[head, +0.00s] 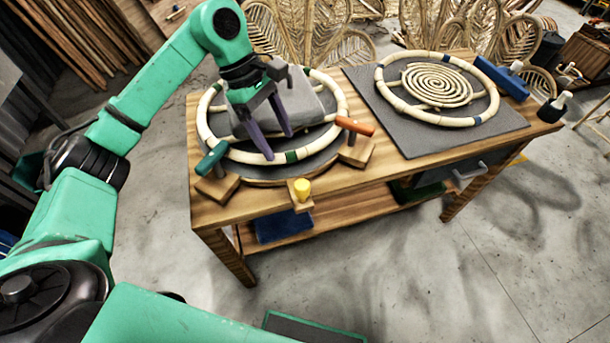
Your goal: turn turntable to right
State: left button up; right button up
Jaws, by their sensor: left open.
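The turntable (318,161) is a round dark-topped disc on the left half of the wooden table. A pale rattan ring (205,128) with coloured bands lies on it, around a grey block (305,103). A green handle (212,158) is at the front left, an orange handle (355,126) at the right, and a yellow knob (302,188) on a wooden block at the front. My left gripper (278,146) is open, its fingers pointing down over the front part of the ring and turntable. I cannot tell whether it touches them. My right gripper is not in view.
On the table's right half, a grey mat (408,143) holds another rattan ring (390,104) around a rattan spiral (438,84). A blue block (502,78) and a small bottle (553,108) stand at the right edge. Woven rattan pieces (305,40) stand behind.

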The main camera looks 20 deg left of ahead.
aim_at(301, 184)
pick_arm(q)
jog(key=x, duration=0.4)
jog(key=p+x, duration=0.1)
jog(key=x, duration=0.4)
jog(key=p+x, duration=0.1)
jog(key=x, duration=0.4)
jog(key=shift+s+d+r, duration=0.1)
jog(key=shift+s+d, duration=0.1)
jog(key=shift+d, duration=0.1)
grip_shut()
dwell(0.5)
